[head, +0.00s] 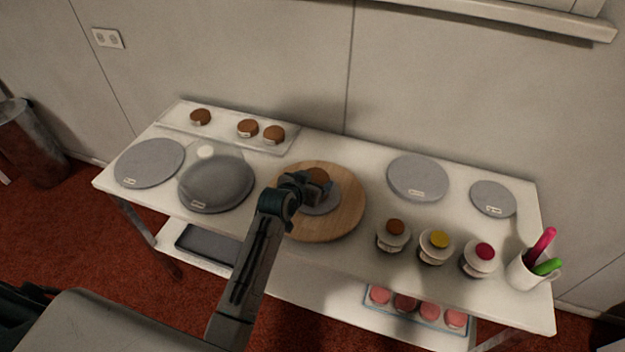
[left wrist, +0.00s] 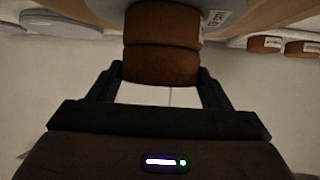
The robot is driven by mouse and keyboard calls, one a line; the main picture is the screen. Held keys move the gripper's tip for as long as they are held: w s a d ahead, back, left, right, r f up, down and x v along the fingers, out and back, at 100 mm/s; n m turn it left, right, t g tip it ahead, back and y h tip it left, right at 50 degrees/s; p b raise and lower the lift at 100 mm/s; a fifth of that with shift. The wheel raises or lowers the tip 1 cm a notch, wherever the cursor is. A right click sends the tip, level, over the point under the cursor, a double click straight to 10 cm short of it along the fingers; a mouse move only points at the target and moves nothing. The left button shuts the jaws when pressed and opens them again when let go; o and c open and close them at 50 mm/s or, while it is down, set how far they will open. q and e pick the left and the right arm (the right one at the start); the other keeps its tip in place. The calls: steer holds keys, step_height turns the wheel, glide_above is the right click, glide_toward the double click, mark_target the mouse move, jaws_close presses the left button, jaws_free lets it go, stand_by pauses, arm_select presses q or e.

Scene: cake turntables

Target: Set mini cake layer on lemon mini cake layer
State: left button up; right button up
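A round brown mini cake layer (left wrist: 160,68) sits between the fingers of my left gripper (left wrist: 160,80) in the left wrist view. The fingers press against its two sides. It lies flat against a second brown layer (left wrist: 162,25), stacked in line with it; this layer carries a white label, too small to read. The stack is on a small grey disc (head: 322,208) on the round wooden board (head: 345,215). In the head view my left gripper (head: 305,186) is at the brown cake (head: 319,176) and partly hides it. My right gripper is out of view.
A clear tray (head: 222,134) at the back left holds three brown layers. Grey turntables (head: 150,160) stand left and right. Jars with coloured tops (head: 436,240) and a cup of coloured tools (head: 523,272) stand at front right. The back middle is clear.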

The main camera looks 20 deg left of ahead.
arm_select(q)
steer(key=o, duration=0.4)
steer(key=shift+c, duration=0.2)
steer(key=shift+o, duration=0.2)
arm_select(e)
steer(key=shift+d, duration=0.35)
arm_select(q)
steer(key=shift+r, duration=0.15)
steer(key=b+v, duration=0.2)
steer(key=v, duration=1)
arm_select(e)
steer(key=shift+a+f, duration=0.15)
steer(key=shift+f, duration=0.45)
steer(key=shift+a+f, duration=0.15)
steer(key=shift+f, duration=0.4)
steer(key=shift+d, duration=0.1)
